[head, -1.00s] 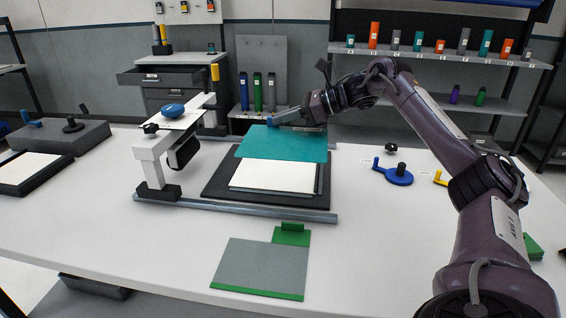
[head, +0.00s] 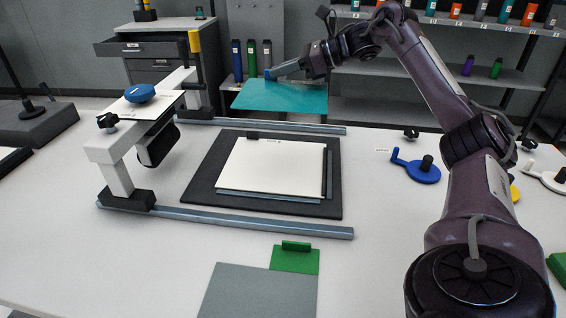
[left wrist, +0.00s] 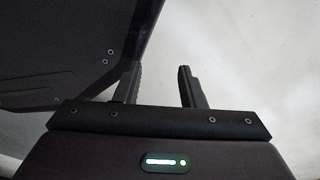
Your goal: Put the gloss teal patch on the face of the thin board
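The teal patch (head: 282,97) is a flat sheet in the head view, behind the board and near the back edge of the table. My right gripper (head: 271,74) is at its far edge and appears shut on it; the fingertips are small here. The thin board (head: 270,167) is white and lies flat on a dark base (head: 205,180), its face bare, with the patch apart from it. My left gripper (left wrist: 160,87) shows only in the left wrist view, its two fingers apart with nothing between them.
A white bridge (head: 120,150) with a blue knob (head: 139,93) stands left of the board on two metal rails (head: 240,222). A grey sheet with a green clip (head: 295,259) lies in front. A blue handled tool (head: 416,170) lies at right. Shelves stand behind.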

